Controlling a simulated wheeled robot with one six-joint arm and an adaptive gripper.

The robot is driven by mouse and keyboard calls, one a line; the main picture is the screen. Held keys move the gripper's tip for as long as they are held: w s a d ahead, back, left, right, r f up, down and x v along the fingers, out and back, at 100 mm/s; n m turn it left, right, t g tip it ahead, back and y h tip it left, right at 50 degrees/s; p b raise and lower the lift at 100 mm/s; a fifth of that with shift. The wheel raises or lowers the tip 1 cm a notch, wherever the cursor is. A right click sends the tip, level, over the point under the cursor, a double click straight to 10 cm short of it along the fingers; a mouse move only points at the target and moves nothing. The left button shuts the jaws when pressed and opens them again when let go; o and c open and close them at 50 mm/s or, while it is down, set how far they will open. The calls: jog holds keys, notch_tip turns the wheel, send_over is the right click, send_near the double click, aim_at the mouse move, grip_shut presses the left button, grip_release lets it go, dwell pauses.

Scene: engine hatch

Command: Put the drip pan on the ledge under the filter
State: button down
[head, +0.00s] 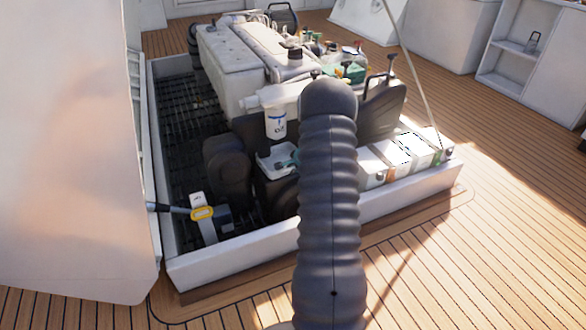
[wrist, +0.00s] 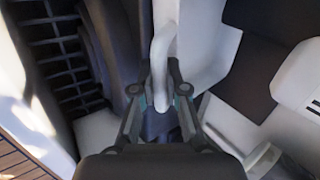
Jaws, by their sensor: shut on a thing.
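The drip pan (head: 268,164) is a small white open tray in the head view, just below the white filter (head: 276,124) with blue marking. My gripper (head: 288,162) shows only in part at the pan's right side, behind my dark arm. In the wrist view, my gripper (wrist: 160,78) is shut on the pan, its fingers on either side of a white bar-like part (wrist: 163,45). The pale pan body (wrist: 205,50) lies beyond it. The ledge cannot be made out clearly, and I cannot tell whether the pan touches it.
A dark rounded housing (head: 227,168) stands left of the pan. White battery-like boxes (head: 405,152) line the right side. A low white hatch coaming (head: 240,255) runs along the front. Bottles (head: 330,52) stand on top behind. A yellow-ringed tool (head: 202,213) is at lower left.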

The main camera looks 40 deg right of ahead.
jog(key=shift+f+b, duration=0.3)
jog(key=c, duration=1.1)
grip_release()
jog(key=v, duration=1.2)
